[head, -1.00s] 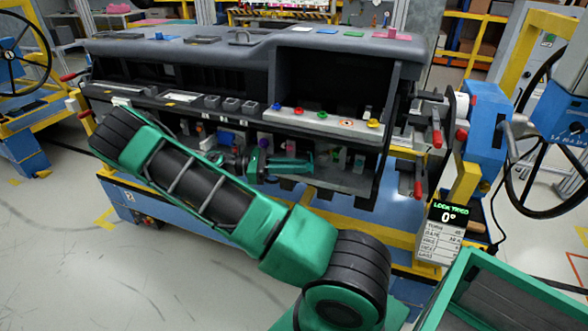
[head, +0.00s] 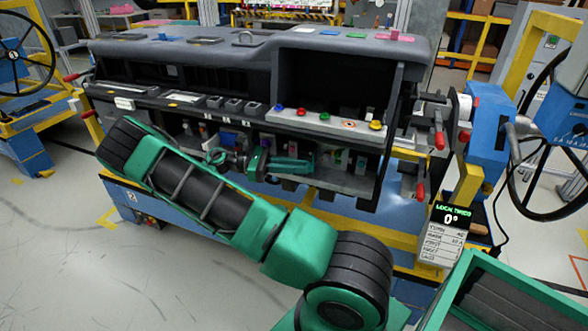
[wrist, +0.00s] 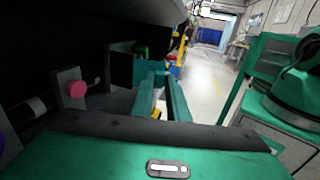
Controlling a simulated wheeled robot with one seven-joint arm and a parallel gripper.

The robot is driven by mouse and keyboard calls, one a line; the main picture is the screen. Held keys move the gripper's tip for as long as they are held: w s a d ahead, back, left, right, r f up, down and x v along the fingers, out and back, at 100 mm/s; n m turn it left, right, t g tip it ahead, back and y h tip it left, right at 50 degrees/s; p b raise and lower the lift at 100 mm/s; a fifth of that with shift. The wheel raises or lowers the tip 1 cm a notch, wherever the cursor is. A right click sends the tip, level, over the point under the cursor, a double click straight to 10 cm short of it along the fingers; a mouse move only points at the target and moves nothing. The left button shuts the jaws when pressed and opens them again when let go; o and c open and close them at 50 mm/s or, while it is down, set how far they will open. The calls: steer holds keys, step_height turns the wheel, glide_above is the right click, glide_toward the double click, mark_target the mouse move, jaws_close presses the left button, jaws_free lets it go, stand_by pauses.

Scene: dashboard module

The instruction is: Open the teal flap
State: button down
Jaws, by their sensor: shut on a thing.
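The teal flap (wrist: 147,73) appears in the wrist view as a small dark teal panel just beyond my fingers, inside the dark underside of the dashboard. My gripper (wrist: 158,76) is shut on it; its two long teal fingers converge at the panel, and their exact contact is hard to see. In the head view my gripper (head: 309,164) points right, inside the open lower bay of the dashboard module (head: 230,62). The flap cannot be made out there.
A pink knob (wrist: 76,89) on a grey bracket stands left of my fingers in the wrist view. The dashboard overhangs my gripper. Coloured buttons (head: 301,112) line the shelf above it. A blue stand (head: 486,128) is at the right. Open floor lies at left.

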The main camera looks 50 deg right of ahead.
steer(key=shift+d+r, duration=0.1)
steer(key=shift+d, duration=0.05)
stand_by(0.3)
steer(key=c, duration=1.7)
jaws_free()
steer(key=shift+v, duration=5.6)
